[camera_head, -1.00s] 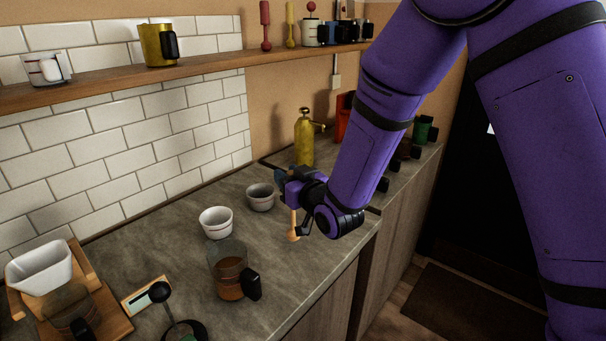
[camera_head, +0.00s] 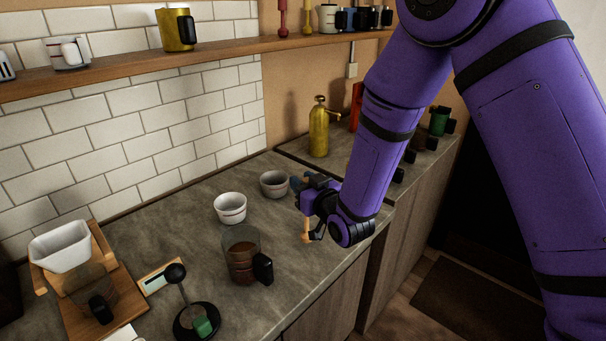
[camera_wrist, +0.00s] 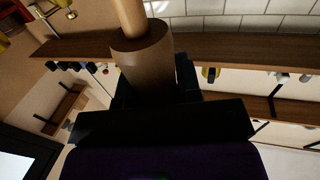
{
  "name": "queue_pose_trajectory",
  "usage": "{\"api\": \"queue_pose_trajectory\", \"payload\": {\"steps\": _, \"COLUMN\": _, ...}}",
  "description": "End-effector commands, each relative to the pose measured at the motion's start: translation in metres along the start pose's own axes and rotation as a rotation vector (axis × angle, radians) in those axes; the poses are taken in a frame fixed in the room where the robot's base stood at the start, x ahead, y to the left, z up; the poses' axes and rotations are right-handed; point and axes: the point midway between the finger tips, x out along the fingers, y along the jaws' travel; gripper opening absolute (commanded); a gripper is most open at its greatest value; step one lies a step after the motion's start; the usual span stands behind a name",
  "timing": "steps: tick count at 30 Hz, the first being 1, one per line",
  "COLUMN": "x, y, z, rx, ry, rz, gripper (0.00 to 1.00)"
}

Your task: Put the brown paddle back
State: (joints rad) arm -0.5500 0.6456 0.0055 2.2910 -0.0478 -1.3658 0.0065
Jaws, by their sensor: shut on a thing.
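The brown paddle (camera_head: 306,230) is a tan-brown wooden piece. In the head view its lower end shows below my gripper (camera_head: 304,207), over the counter's front part, right of the cups. In the wrist view the paddle (camera_wrist: 144,60) is a thick brown cylinder with a thinner, lighter rod. My gripper (camera_wrist: 148,92) is shut on it. The fingers are dark and mostly hidden. A red paddle (camera_head: 282,18) and a yellow paddle (camera_head: 307,18) stand on the wooden shelf (camera_head: 225,57), cut by the top edge of the head view.
On the counter (camera_head: 190,260) are a white cup (camera_head: 230,208), a grey cup (camera_head: 274,184), a glass jug of brown liquid (camera_head: 241,258), a wooden dripper stand (camera_head: 85,317) and a gold grinder (camera_head: 319,130). Mugs (camera_head: 328,18) fill the shelf's right end.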

Motion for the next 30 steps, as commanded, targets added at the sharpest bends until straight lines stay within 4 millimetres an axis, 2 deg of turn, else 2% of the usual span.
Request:
{"api": "queue_pose_trajectory", "payload": {"steps": 5, "x": 0.0, "y": 0.0, "z": 0.0072, "rx": 0.0, "ry": 0.0, "rz": 0.0, "gripper": 0.0}}
{"api": "queue_pose_trajectory", "payload": {"steps": 30, "x": 0.0001, "y": 0.0, "z": 0.0124, "rx": 0.0, "ry": 0.001, "rz": 0.0, "gripper": 0.0}}
